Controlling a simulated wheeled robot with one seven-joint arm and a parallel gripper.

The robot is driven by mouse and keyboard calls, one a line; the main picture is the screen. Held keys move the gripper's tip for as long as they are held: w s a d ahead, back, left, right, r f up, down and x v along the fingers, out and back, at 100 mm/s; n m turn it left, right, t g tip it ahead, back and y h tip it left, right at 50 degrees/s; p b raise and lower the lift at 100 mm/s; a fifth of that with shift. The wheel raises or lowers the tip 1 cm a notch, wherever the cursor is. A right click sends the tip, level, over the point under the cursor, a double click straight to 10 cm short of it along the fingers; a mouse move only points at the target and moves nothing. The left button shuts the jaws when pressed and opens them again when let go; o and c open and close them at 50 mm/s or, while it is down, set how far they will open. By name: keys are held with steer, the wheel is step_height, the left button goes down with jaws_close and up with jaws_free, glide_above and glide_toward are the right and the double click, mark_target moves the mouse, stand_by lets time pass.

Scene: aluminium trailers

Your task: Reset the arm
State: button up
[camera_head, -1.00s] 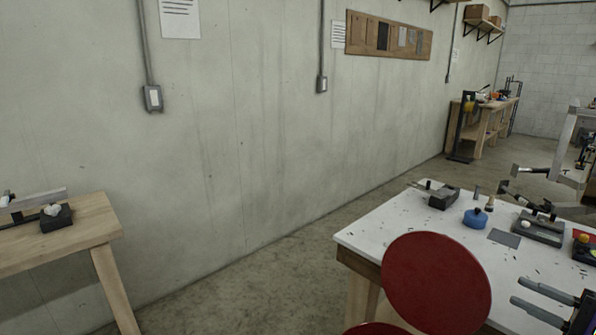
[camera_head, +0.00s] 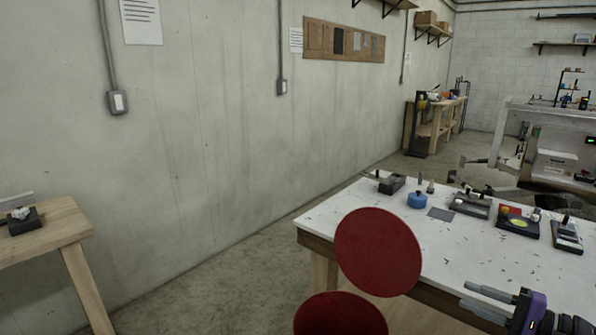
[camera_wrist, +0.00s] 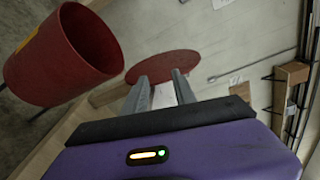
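My gripper (camera_head: 465,295) shows at the lower right of the head view, at the near edge of the white-topped table (camera_head: 318,222). Its two grey fingers are apart with nothing between them, and its body is purple. In the wrist view the open fingers (camera_wrist: 158,90) stretch away from the purple body, towards a red disc (camera_wrist: 165,66). I cannot tell how high the gripper is above the table.
A wooden bench (camera_head: 62,225) stands left by the wall.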

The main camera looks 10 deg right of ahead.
steer(key=s+a+f+g+h, duration=0.15)
steer(key=a+f, duration=0.35)
steer(key=f, duration=0.5)
steer(key=s+a+f+g+h, duration=0.1)
steer(key=s+a+f+h, duration=0.25)
steer(key=f, duration=0.65)
steer(key=s+a+f+n+g+h, duration=0.1)
steer(key=s+a+f+h, duration=0.1)
steer(key=s+a+f, duration=0.3)
steer(key=s+a+f+n+g+h, duration=0.15)
steer(key=s+a+f, duration=0.25)
steer(key=s, duration=0.4)
steer(key=s+a+r+n+t+h, duration=0.1)
steer(key=s+a+r+n+h, duration=0.35)
steer(key=s, duration=0.65)
steer(key=s+a+r+n+t+y, duration=0.1)
steer(key=s+a+r+n+t, duration=0.1)
steer(key=r, duration=0.9)
steer(key=s+a+r+n+t+y, duration=0.2)
steer(key=s+a+r+n, duration=0.3)
steer(key=r, duration=0.6)
steer(key=s+a, duration=0.2)
steer(key=a, duration=0.1)
steer(key=shift+a+t+y, duration=0.15)
steer(key=shift+t+y, duration=0.15)
steer(key=shift+a+r, duration=0.1)
